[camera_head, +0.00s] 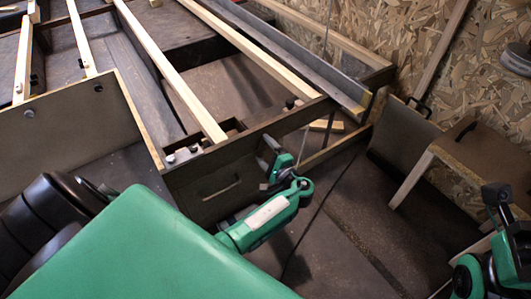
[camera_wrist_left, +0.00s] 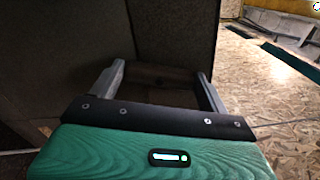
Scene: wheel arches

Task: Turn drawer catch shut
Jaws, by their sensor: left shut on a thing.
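The dark drawer front (camera_head: 208,197) with a thin handle faces me at the end of the wooden frame. My left gripper (camera_head: 268,166) is at the right end of this front, beside the frame's corner. In the left wrist view its two grey fingers (camera_wrist_left: 163,80) stand apart, shut on a dark brown piece between their tips, which seems to be the drawer catch (camera_wrist_left: 165,76). The catch's shape and angle are hard to make out in the shadow. My right arm shows at the lower right of the head view; its jaws cannot be made out.
Pale wooden slats (camera_head: 180,75) lie across the frame. A brown panel (camera_head: 70,130) stands at left. A small stool-like wooden piece (camera_head: 470,150) with a black handle stands at right by the chipboard wall (camera_head: 390,35).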

